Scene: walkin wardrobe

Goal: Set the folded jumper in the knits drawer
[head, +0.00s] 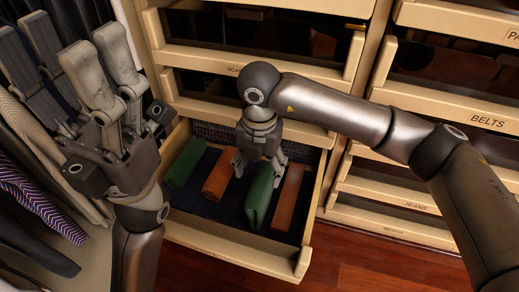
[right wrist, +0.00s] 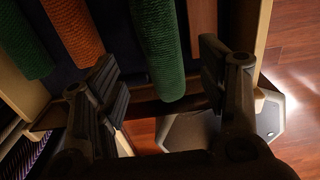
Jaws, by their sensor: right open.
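My right gripper (head: 258,170) is open and reaches down into an open drawer (head: 235,252). Its fingers stand either side of a folded green knit (head: 258,204), which lies in the drawer. In the right wrist view this green knit (right wrist: 158,45) lies between the two spread fingers, with a gap on each side. I cannot tell for sure that it is the jumper, and the drawer's label is too small to read. My left gripper (head: 75,55) is open and empty, pointing up at the left.
The drawer also holds another green roll (head: 186,162) and two orange ones, at left (head: 219,176) and right (head: 289,198). Drawers above overhang its back. A belts drawer (head: 450,108) is at right. Hanging clothes (head: 35,195) crowd the left. Wooden floor (head: 385,268) is clear at front right.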

